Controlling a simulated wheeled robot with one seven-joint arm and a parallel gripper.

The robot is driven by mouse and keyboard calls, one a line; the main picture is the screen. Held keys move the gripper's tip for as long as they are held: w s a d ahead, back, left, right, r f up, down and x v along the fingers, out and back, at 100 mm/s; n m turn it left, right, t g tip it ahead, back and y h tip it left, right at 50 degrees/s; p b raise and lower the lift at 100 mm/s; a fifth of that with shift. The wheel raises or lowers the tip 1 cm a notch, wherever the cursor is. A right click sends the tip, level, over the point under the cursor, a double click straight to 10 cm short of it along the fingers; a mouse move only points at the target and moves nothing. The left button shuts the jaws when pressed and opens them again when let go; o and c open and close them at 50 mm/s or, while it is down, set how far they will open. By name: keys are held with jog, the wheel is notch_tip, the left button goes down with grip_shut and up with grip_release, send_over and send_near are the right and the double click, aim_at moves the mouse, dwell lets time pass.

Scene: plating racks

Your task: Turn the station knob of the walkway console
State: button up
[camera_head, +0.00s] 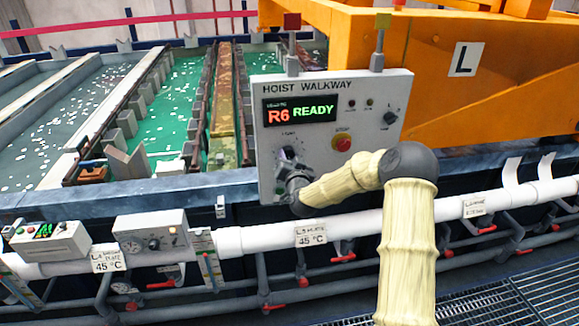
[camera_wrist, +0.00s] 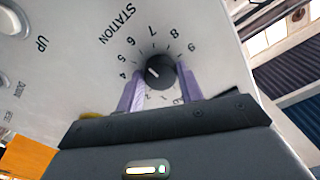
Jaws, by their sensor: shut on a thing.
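The walkway console (camera_head: 370,95) is a light grey panel headed "HOIST WALKWAY", with a red and green display (camera_head: 299,110) reading "R6 READY". The station knob (camera_wrist: 160,72) is a black dial with a white mark, inside a ring of numbers under the word "STATION" in the wrist view. The mark points toward the upper left, near the 4 and 5. My gripper (camera_wrist: 160,95) has its two purple fingers on either side of the knob, shut on it. In the head view, my gripper (camera_head: 291,180) is at the console's lower left and partly hides the knob.
An orange hoist frame (camera_head: 480,70) stands behind. A white pipe (camera_head: 360,228) with hanging tags runs below, and green tanks (camera_head: 180,90) lie behind left.

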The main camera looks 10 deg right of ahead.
jog(key=shift+m, duration=0.4)
jog(key=o, duration=1)
jog(key=shift+s+b, duration=0.1)
jog(key=shift+b, duration=0.25)
jog(key=s+b, duration=0.5)
jog(key=s, duration=1.2)
jog(key=shift+s+b, duration=0.1)
jog(key=shift+b, duration=0.3)
